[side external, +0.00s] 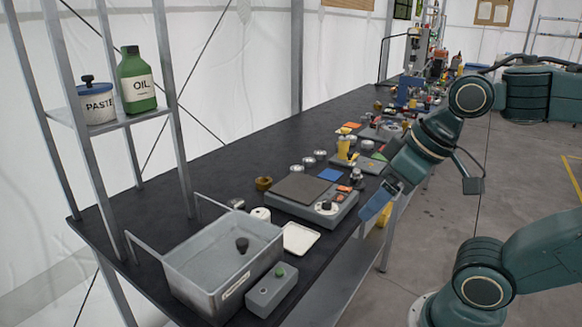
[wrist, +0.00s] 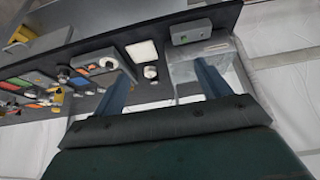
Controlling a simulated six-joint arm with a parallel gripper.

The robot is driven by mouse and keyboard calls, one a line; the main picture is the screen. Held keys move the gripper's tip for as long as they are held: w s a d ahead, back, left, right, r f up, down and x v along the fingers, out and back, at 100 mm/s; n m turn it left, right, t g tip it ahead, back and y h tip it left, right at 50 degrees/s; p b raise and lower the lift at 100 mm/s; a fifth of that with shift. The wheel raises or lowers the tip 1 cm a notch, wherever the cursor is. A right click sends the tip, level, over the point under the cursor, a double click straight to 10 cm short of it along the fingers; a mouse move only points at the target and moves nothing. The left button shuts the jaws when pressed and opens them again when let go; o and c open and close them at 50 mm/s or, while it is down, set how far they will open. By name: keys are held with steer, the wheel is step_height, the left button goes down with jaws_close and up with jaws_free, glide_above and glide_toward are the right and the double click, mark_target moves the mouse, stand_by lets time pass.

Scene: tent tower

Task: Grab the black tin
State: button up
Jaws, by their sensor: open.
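I cannot make out a black tin for certain in either view. A small dark knob-like thing (side external: 242,244) shows inside the grey metal tub in the side view; I cannot tell whether it is a tin. My gripper (side external: 376,203) hangs beside the bench's right edge, apart from the things on it. In the wrist view my gripper (wrist: 161,72) has its two blue fingers spread wide, with nothing held between them.
The grey tub (side external: 205,283) stands at the bench's near end, with a grey box with a green button (side external: 271,289) beside it. A white tray (side external: 300,238), a flat grey device (side external: 310,203) and several small tins crowd the bench. A shelf (side external: 125,119) holds paste and oil.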

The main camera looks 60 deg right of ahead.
steer(key=w+d+r+m+g, duration=0.1)
steer(key=w+d+r+m, duration=0.2)
steer(key=w, duration=0.9)
steer(key=w+r+m+g, duration=0.2)
steer(key=w+r+m, duration=0.25)
steer(key=w, duration=0.65)
steer(key=w+d+f+m+g, duration=0.1)
steer(key=w+d+f+m, duration=0.2)
steer(key=w+f+m, duration=0.2)
steer(key=w+d+f+m+g, duration=0.1)
steer(key=w+d+f+m, duration=0.2)
steer(key=w+f, duration=0.8)
steer(key=w+m, duration=0.2)
steer(key=w, duration=0.2)
steer(key=shift+w+g, duration=0.25)
steer(key=shift+g, duration=0.05)
steer(key=shift+d+f, duration=0.1)
steer(key=shift+f, duration=0.05)
